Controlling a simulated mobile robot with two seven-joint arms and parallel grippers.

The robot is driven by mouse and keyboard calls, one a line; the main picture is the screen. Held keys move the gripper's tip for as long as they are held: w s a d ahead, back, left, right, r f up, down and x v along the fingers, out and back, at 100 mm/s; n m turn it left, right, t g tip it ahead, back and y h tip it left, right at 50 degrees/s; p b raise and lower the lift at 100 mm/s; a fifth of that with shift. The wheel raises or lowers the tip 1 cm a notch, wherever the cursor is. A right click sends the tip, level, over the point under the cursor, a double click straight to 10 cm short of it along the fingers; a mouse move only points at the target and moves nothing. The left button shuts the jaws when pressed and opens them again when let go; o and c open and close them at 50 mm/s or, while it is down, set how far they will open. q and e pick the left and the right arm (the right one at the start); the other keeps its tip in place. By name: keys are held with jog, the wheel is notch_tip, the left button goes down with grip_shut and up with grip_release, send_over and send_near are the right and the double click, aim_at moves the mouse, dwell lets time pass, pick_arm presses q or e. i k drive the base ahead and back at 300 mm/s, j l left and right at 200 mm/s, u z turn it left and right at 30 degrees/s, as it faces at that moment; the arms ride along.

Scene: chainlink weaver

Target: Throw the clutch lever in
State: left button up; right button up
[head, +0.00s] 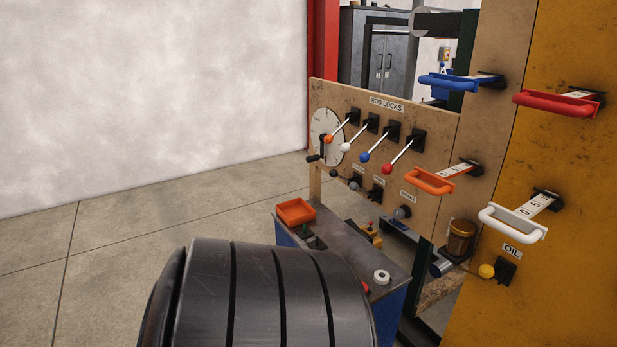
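No lever here carries a label that I can read as clutch. Four rod-lock levers stand in a row under a ROD LOCKS sign: orange-tipped (329,139), white-tipped (346,147), blue-tipped (365,156) and red-tipped (387,169). A yellow-knobbed lever (487,271) sticks out below the OIL sign. Neither of my grippers is in view.
Blue (446,84), red (555,104), orange (428,182) and white (510,223) handles jut from the panels. A bench (345,245) bears an orange tray (295,212) and a white ring (382,277). The floor (110,260) at left is clear.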

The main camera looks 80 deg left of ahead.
aim_at(333, 172)
jog(key=u, duration=2.4)
jog(key=i+j+z, duration=0.2)
